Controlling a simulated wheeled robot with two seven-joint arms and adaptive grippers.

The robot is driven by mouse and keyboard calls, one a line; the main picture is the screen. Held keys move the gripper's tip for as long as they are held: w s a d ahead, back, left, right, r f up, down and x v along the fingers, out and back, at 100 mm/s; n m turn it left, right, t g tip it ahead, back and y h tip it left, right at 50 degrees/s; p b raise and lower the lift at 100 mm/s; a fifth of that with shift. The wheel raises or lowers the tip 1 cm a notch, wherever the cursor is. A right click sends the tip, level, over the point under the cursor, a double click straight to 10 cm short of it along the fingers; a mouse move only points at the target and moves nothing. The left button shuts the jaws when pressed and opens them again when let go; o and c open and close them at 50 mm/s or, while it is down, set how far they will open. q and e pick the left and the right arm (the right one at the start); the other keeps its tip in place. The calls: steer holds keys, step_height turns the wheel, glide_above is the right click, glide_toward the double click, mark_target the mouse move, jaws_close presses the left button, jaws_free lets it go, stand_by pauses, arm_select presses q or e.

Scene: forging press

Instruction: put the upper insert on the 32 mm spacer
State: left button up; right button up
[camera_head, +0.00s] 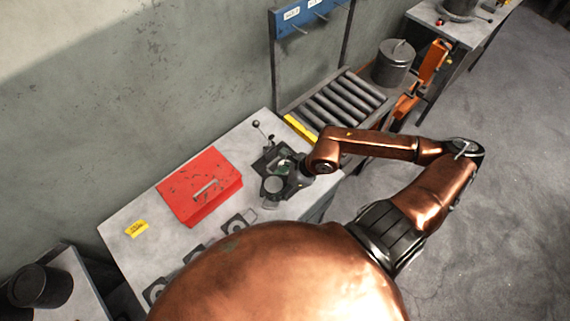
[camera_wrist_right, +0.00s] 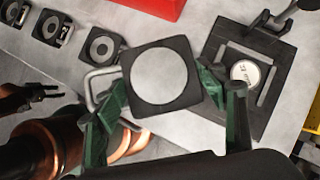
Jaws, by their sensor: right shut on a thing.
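My right gripper (camera_wrist_right: 168,98) is shut on a square dark block with a pale round face, the upper insert (camera_wrist_right: 160,76); a bent metal handle sticks out on its left. In the head view the right gripper (camera_head: 288,186) holds the insert (camera_head: 273,187) over the bench, beside a dark slotted plate (camera_head: 262,163). In the wrist view a pale round disc with a small label, apparently the 32 mm spacer (camera_wrist_right: 245,72), lies on that plate; the insert is left of it, not over it. A dark pronged part, apparently my left gripper (camera_wrist_right: 38,94), shows at the left edge; its opening is unclear.
A red box (camera_head: 200,186) lies on the bench (camera_head: 125,255) left of the plate. Several dark square blocks with round centres, one here (camera_head: 238,225), stand in a row near the front. A lever with a ball knob (camera_head: 257,125) rises behind the plate. A roller conveyor (camera_head: 340,101) is beyond.

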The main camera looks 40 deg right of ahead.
steer(key=shift+s+d+r+m+t+h+p, duration=0.15)
steer(key=shift+d+r+m+h+p, duration=0.1)
steer(key=shift+r+m, duration=0.35)
steer(key=shift+s+d+r+m+t+h+p, duration=0.1)
steer(key=shift+d+r+m+t+h+p, duration=0.15)
steer(key=shift+r+m, duration=0.3)
steer(key=shift+s+d+r+m+t+h+p, duration=0.1)
steer(key=shift+d+r+m+h, duration=0.15)
steer(key=shift+r+m, duration=0.3)
steer(key=shift+w+d, duration=0.4)
steer(key=w+d+f+p, duration=0.3)
steer(key=w+d, duration=0.3)
glide_toward(282, 163)
steer(key=shift+w+a+f+p, duration=0.25)
steer(key=shift+w+a+p, duration=0.05)
steer(key=shift+w+a, duration=0.75)
steer(key=shift+w+d+f, duration=0.15)
steer(key=shift+d+f, duration=0.05)
steer(key=shift+f, duration=0.45)
steer(key=shift+f+p, duration=0.6)
steer(key=shift+f, duration=0.75)
steer(key=o, duration=2.1)
steer(key=shift+f, duration=0.2)
steer(key=shift+c, duration=0.2)
